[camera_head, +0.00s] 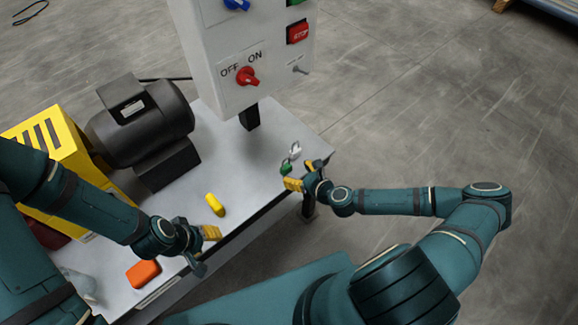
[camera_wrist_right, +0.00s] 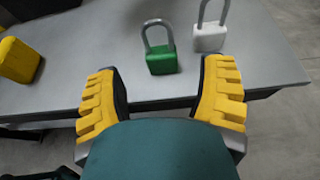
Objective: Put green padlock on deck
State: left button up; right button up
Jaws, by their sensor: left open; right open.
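The green padlock (camera_head: 286,169) stands on the grey deck (camera_head: 245,170) near its right corner. It also shows in the right wrist view (camera_wrist_right: 162,62), shackle up, near the deck's front edge. My right gripper (camera_head: 302,174) is open beside it. In the right wrist view the yellow fingers (camera_wrist_right: 160,98) are spread, with the green padlock beyond and between their tips, apart from them. My left gripper (camera_head: 208,245) is open over the front edge of the deck, below a yellow object (camera_head: 215,204), and appears empty.
A white padlock (camera_wrist_right: 209,36) stands just right of and behind the green one. A control box (camera_head: 255,50) with a red switch rises behind. A black motor (camera_head: 143,115) and yellow guard (camera_head: 60,150) stand left. An orange block (camera_head: 144,274) lies at front left.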

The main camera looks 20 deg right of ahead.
jog(key=v, duration=0.6)
jog(key=s+a+n+g+y, duration=0.2)
jog(key=a+n+g, duration=0.1)
jog(key=a+n, duration=0.3)
jog(key=s+a+n+g+y, duration=0.2)
jog(key=s+a+n+g, duration=0.1)
jog(key=a+n, duration=0.35)
pick_arm(q)
jog(key=shift+r, duration=0.25)
pick_arm(e)
jog(key=s+r+n+g+h, duration=0.1)
jog(key=n, duration=0.5)
jog(key=s+r+n+g+h, duration=0.1)
jog(key=r+n+g+h, duration=0.1)
jog(key=n, duration=0.4)
jog(key=s+a+r+n+g+h, duration=0.1)
jog(key=n+g, duration=0.1)
jog(key=n, duration=0.4)
jog(key=shift+s+a+r+h, duration=0.1)
jog(key=shift+s+r+h, duration=0.2)
jog(key=shift+r+h, duration=0.1)
jog(key=shift+f, duration=0.1)
